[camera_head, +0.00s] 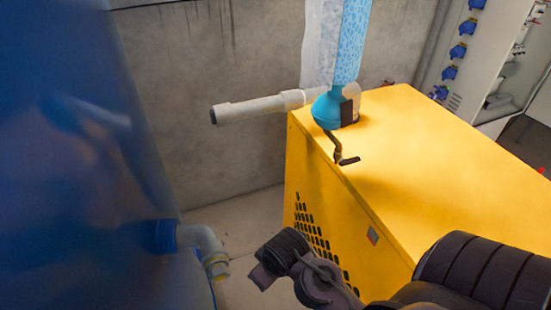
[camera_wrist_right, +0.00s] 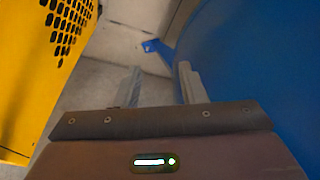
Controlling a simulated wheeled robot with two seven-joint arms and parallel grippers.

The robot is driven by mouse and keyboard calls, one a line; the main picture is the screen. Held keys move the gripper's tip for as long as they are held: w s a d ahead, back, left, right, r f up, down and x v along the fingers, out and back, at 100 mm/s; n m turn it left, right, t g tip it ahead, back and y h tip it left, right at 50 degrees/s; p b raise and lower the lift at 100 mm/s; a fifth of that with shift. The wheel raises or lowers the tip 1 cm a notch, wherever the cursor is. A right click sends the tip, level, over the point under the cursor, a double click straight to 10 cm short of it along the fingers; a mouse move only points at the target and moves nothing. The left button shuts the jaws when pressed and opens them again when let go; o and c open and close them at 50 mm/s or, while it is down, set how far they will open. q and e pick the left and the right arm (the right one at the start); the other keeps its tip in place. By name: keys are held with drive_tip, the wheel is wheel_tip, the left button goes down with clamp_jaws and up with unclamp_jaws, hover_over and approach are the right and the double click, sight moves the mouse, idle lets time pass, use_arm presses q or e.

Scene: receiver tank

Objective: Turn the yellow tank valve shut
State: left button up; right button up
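The blue tank (camera_head: 70,150) fills the left of the head view, and its curved side is at the right of the right wrist view (camera_wrist_right: 250,70). A grey pipe elbow (camera_head: 203,240) comes out low on the tank and bends down. I cannot make out a yellow valve handle in either view. My right gripper (camera_wrist_right: 158,75) is open and empty, its two fingers apart and pointing past the tank's side, the right finger close to it. In the head view my right arm reaches in from the bottom right, and its fingers cannot be made out. My left gripper is not in view.
A large yellow cabinet (camera_head: 440,170) stands right of the tank, with a black crank (camera_head: 342,150) and a light blue hose (camera_head: 350,45) on top. A grey pipe (camera_head: 255,107) runs along the concrete wall (camera_head: 220,60). Bare floor (camera_head: 245,215) lies between tank and cabinet.

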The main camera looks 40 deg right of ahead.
drive_tip(key=w+d+r+n+t+h, duration=0.1)
drive_tip(key=w+d+r+n+t, duration=0.2)
drive_tip(key=w+r, duration=0.95)
drive_tip(key=w+d+r+n+t, duration=0.15)
drive_tip(key=w+d+r, duration=0.25)
drive_tip(key=w+r, duration=0.85)
drive_tip(key=d+r+n+t, duration=0.3)
drive_tip(key=r+t, duration=0.1)
drive_tip(key=r, duration=2)
drive_tip(key=s+d+r+n+t+y, duration=0.1)
drive_tip(key=s+r+n, duration=0.1)
drive_tip(key=r, duration=0.9)
drive_tip(key=s+d+r+n+t, duration=0.1)
drive_tip(key=s+r+n+t, duration=0.1)
drive_tip(key=r, duration=0.9)
drive_tip(key=s+r+n+t+y, duration=0.3)
drive_tip(key=s+r+n, duration=0.3)
drive_tip(key=s+r, duration=1.4)
drive_tip(key=w+a+p, duration=0.2)
drive_tip(key=w+p, duration=0.4)
drive_tip(key=w, duration=0.3)
drive_tip(key=shift+w+r+p, duration=0.15)
drive_tip(key=shift+w+p, duration=0.05)
drive_tip(key=shift+p, duration=0.2)
